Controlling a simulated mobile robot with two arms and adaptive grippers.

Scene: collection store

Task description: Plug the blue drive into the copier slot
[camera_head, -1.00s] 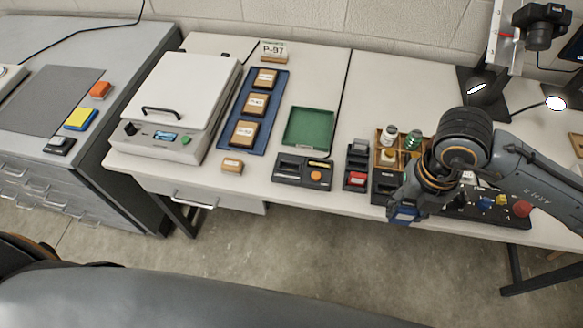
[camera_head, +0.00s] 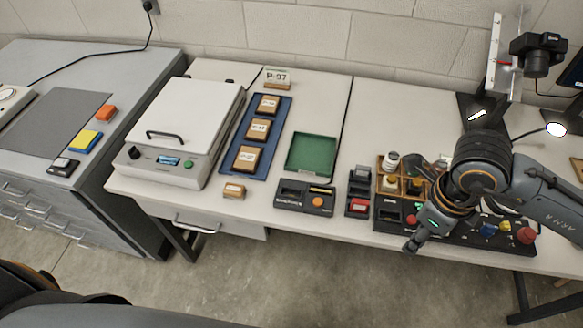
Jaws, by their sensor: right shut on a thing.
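My right gripper (camera_head: 416,236) hangs at the front edge of the table, over a black panel, with its tip pointing down and left. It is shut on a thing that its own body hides. I cannot make out the blue drive in this view. A black box (camera_head: 305,197) with a dark recess, a yellow strip and an orange button sits at the front middle of the table. It looks like the copier, left of and apart from my gripper. My left gripper is not in view.
A narrow black holder (camera_head: 358,207) with a red block stands between the box and my gripper. A wooden tray (camera_head: 379,184) of small jars is behind. A green tray (camera_head: 311,154), blue tray (camera_head: 229,165) and white-lidded machine (camera_head: 187,122) stand left. Bare tabletop lies behind the holder.

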